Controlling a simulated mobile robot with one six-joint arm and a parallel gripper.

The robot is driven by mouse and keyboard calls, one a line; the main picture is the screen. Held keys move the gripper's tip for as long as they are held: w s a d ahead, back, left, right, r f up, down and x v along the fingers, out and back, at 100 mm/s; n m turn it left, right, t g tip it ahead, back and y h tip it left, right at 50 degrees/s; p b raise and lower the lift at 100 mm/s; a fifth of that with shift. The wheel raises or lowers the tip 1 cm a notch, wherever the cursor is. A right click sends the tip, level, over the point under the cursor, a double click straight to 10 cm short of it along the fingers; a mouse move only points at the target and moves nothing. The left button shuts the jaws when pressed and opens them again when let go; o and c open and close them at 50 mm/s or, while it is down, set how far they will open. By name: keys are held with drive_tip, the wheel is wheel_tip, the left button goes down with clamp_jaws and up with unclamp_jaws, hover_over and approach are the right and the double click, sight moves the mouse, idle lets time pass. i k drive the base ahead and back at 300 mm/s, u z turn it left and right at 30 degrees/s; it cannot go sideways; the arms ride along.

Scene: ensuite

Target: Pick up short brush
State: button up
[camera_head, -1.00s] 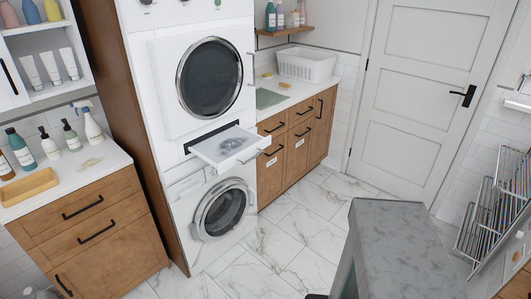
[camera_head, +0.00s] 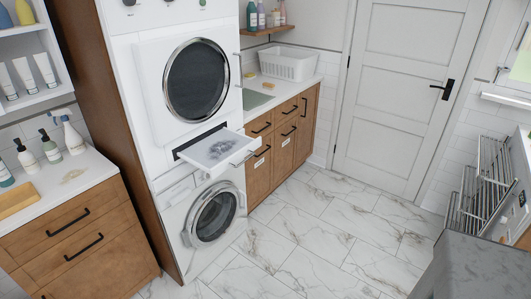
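A small tan, block-like item (camera_head: 268,86) lies on the white counter (camera_head: 290,92) at the back, in front of the white basket. It may be the short brush, but it is too small to tell. A small yellow-green item (camera_head: 250,75) lies on the same counter to its left. My gripper is not in view.
A drawer (camera_head: 215,150) with a grey patch stands pulled out between the dryer (camera_head: 197,80) and the washer (camera_head: 213,215). A white basket (camera_head: 288,66) stands on the back counter. A grey stone-topped block (camera_head: 480,265) is near at bottom right. The marble floor (camera_head: 320,235) is clear.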

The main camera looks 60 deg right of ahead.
sight(270, 85)
drive_tip(key=u, duration=0.1)
drive_tip(key=k, duration=0.15)
drive_tip(key=z, duration=2)
drive_tip(key=k, duration=0.95)
drive_tip(key=u, duration=0.15)
drive_tip(key=i, duration=0.9)
